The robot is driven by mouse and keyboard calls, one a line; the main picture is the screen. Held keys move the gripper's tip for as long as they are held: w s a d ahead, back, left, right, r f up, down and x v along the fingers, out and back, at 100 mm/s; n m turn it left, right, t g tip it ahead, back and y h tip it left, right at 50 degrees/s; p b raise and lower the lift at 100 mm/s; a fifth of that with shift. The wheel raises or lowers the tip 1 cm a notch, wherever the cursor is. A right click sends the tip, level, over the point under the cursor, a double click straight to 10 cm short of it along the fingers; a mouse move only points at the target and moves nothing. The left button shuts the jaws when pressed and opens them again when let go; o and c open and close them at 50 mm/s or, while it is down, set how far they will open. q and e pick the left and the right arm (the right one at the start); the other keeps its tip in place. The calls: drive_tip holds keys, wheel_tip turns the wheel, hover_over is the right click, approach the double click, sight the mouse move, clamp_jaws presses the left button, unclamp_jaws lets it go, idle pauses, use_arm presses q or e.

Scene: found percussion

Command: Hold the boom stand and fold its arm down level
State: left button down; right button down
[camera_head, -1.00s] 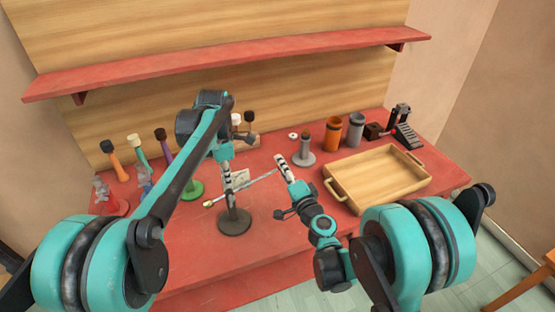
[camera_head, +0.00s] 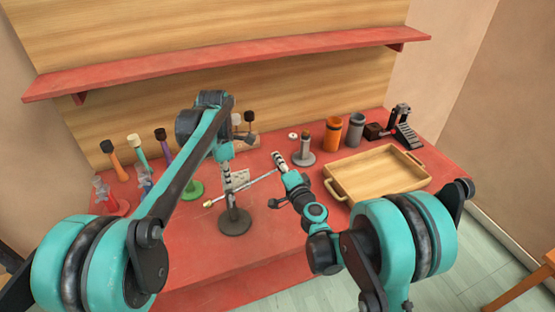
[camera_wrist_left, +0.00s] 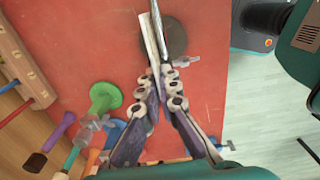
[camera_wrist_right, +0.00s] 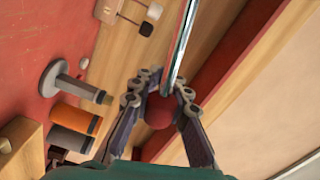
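The boom stand (camera_head: 235,224) stands upright on its dark round base on the red table, left of centre. Its thin boom arm (camera_head: 252,185) slopes up to the right, with a pale knob at the low left end. My left gripper (camera_head: 227,172) is shut on the post; the left wrist view also shows its fingertips (camera_wrist_left: 162,72) closed around it. My right gripper (camera_head: 278,160) is at the arm's raised right end. In the right wrist view the rod (camera_wrist_right: 180,45) runs between its narrowed fingertips (camera_wrist_right: 168,82); I cannot tell whether they press on it. A dark red ball (camera_wrist_right: 160,112) shows between the fingers.
A wooden tray (camera_head: 345,207) sits to the right. Orange (camera_head: 333,133) and grey (camera_head: 355,131) cups and a pedal (camera_head: 403,128) stand behind it. Several mallets, including an orange-handled one (camera_head: 118,165), stand at the left. A red shelf (camera_head: 230,63) crosses the back. The table front is clear.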

drive_tip(key=f+m, duration=0.2)
drive_tip(key=f, duration=0.1)
drive_tip(key=f+m, duration=0.1)
drive_tip(key=f, duration=0.1)
drive_tip(key=shift+w+d, duration=0.1)
drive_tip(key=shift+d, duration=0.3)
drive_tip(key=c, duration=1.5)
unclamp_jaws()
drive_tip(key=shift+o, duration=0.2)
